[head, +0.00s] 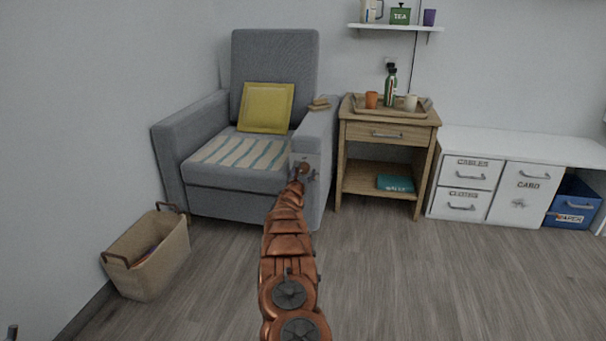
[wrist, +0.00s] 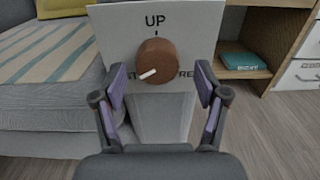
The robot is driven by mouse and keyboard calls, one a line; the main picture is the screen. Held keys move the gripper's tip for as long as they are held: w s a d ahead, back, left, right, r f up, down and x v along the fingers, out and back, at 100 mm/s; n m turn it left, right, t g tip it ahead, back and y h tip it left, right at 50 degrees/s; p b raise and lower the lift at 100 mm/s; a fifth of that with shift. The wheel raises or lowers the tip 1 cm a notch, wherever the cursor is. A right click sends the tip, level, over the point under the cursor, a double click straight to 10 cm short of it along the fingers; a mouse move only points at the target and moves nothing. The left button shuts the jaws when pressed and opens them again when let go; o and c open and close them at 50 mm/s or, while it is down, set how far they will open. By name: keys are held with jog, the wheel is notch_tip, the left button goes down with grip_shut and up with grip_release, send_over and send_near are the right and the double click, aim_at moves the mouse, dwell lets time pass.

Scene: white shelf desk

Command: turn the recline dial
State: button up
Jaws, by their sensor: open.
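The recline dial (wrist: 157,61) is a round brown knob with a white pointer mark, on a white plate (wrist: 117,22) on the front of the armchair's arm. The plate reads "UP" at the top; words at its lower left and right are partly hidden. The pointer mark is toward the lower left. My gripper (wrist: 158,90) is open, with one finger on each side of the dial in the wrist view, apart from it in the picture. In the head view my gripper (head: 303,173) is at the front of the grey armchair's (head: 275,62) right armrest, and largely covers the plate.
A wooden side table (head: 432,120) with a tray stands right of the chair. A white low cabinet (head: 512,146) is further right. A beige basket (head: 150,262) is on the floor at left. The floor in front is clear.

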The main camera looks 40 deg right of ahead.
jog(key=shift+w+d, duration=0.4)
jog(key=c, duration=1.2)
